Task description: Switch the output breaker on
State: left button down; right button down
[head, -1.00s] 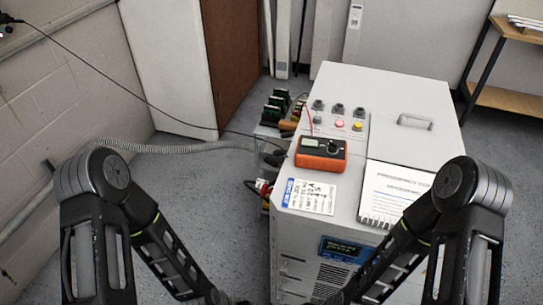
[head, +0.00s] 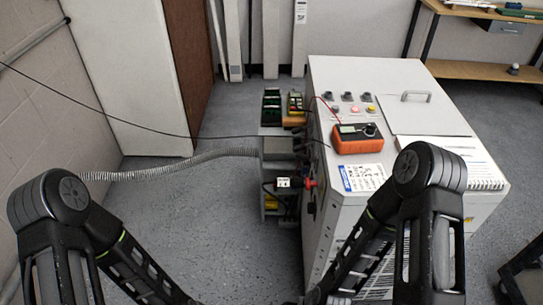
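The grey transformer cabinet (head: 345,78) stands right of centre. On its left side is a narrow shelf-like assembly with dark green blocks (head: 271,108) on top. Below them are a red part (head: 309,184), a white-labelled piece (head: 283,182) and cables. I cannot tell which of these parts is the output breaker, or its position. My two arms come in from the lower left and lower right. Both grippers are below the picture's bottom edge and out of view.
An orange meter (head: 358,138), a label sheet (head: 363,177) and a spiral notebook (head: 475,165) lie on the cabinet top. A grey corrugated hose (head: 170,165) and a black cable (head: 120,120) run left. Open floor (head: 210,215) lies left of the cabinet. A wooden shelf (head: 480,70) stands behind right.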

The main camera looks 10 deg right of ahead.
aim_at(298, 148)
jog(key=i+j+z, duration=0.1)
jog(key=j, duration=0.2)
jog(key=i+j+z, duration=0.25)
jog(key=j, duration=0.35)
jog(key=i+j+z, duration=0.1)
jog(key=j, duration=0.25)
jog(key=i+j+z, duration=0.1)
jog(key=j, duration=0.25)
jog(key=i+j+z, duration=0.25)
jog(key=i+j, duration=0.65)
jog(key=j, duration=0.1)
